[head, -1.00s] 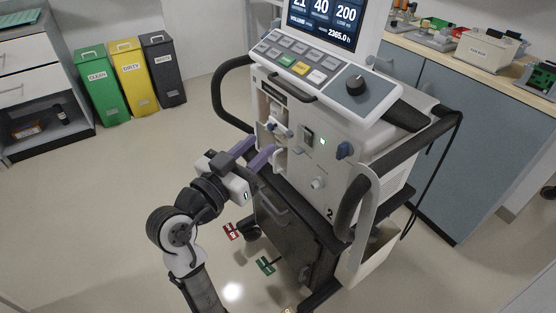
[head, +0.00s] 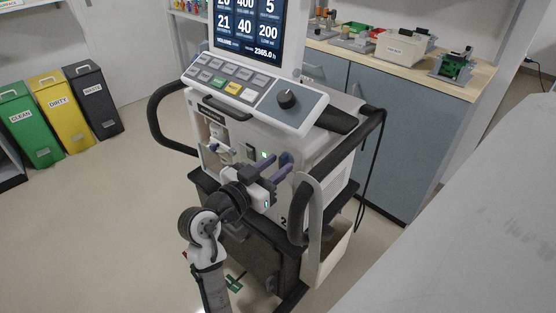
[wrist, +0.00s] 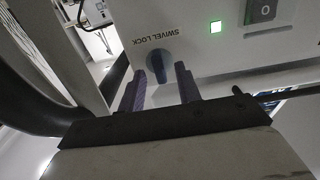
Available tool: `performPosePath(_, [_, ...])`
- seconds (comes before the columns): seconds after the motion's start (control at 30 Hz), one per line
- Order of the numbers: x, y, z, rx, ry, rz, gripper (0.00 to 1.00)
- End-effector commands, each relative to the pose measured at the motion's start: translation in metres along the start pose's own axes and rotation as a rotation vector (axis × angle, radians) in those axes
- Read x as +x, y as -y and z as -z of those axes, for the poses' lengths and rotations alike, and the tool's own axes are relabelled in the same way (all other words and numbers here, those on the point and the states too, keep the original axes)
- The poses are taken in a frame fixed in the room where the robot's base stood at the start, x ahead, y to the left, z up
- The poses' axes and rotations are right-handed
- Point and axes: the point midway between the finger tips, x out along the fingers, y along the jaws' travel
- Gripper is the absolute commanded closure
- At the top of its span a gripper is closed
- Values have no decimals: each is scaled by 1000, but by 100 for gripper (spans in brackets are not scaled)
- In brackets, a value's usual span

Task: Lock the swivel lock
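The swivel lock (wrist: 157,67) is a blue knob on the white ventilator panel. Its label, SWIVEL LOCK, reads upside down just above it in the wrist view. The knob's grip bar stands nearly upright in that view. My gripper (wrist: 160,76) is open, with one purple finger to each side of the knob and gaps visible between. It also shows in the head view (head: 285,164), in front of the panel, where the fingers partly cover the knob. I cannot tell how deep the fingertips reach around it.
A lit green indicator (wrist: 215,27) and a dark switch (wrist: 264,10) are on the same panel. Curved black handles (head: 168,117) flank the ventilator (head: 324,150). A white surface (head: 470,220) fills the right foreground. Open floor lies to the left.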

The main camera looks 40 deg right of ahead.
Motion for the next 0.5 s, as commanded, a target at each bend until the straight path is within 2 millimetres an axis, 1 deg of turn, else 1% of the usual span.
performPosePath(0.03, [5,0,1,-1,0,-2,66])
performPosePath(0.17, [12,0,0,1,0,0,66])
performPosePath(0.43, [13,0,0,1,0,1,66])
performPosePath(0.47, [13,0,0,1,0,1,69])
performPosePath(0.5, [13,0,0,1,0,1,74])
